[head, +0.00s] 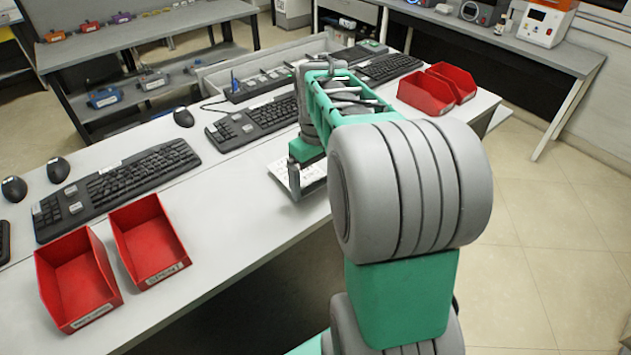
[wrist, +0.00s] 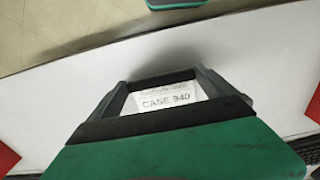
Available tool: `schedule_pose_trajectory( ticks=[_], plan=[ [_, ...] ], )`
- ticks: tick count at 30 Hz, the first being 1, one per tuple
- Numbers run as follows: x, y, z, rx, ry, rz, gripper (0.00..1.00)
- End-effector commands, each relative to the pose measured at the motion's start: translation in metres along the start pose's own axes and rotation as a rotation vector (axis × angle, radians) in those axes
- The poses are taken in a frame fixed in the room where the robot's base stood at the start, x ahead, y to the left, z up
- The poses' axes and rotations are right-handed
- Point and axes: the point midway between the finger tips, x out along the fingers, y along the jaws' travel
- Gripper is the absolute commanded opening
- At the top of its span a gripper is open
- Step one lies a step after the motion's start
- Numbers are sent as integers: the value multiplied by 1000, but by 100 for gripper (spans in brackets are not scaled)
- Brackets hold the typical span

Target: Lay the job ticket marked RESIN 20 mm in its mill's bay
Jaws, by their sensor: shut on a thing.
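My gripper (head: 307,153) is low over the front edge of the long white bench, in the middle of the head view. A flat white piece with dark markings (head: 284,174) shows just beside and below it. In the wrist view my gripper (wrist: 167,92) is shut on a white card (wrist: 168,103). Its print looks like "CASE" and a number, with a blurred smaller line above; I cannot make out RESIN 20 mm. Red open trays stand on the bench: two at the left front (head: 60,262) (head: 136,222) and two at the far right (head: 418,91) (head: 456,76). Their labels are too small to read.
Black keyboards (head: 120,182) (head: 250,122) and mice (head: 14,188) (head: 183,117) lie along the white bench (head: 230,195). A grey shelf with small coloured devices (head: 104,97) stands behind. Bare bench lies between the left trays and my gripper.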

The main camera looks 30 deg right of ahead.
Motion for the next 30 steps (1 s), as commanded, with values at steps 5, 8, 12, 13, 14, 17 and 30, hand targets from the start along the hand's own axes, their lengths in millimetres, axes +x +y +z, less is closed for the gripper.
schedule_pose_trajectory(
  ticks=[5,8,12,13,14,17,30],
  plan=[
    [19,-1,0,-1,-2,-1,55],
    [19,-1,-1,-1,-1,-1,55],
    [21,-1,-1,-1,-1,-1,55],
    [23,-1,-1,-1,-1,-1,55],
    [23,-1,-1,-1,-1,-1,95],
    [22,-1,-1,-1,-1,-1,100],
    [-13,0,-2,-1,5,3,100]
  ],
)
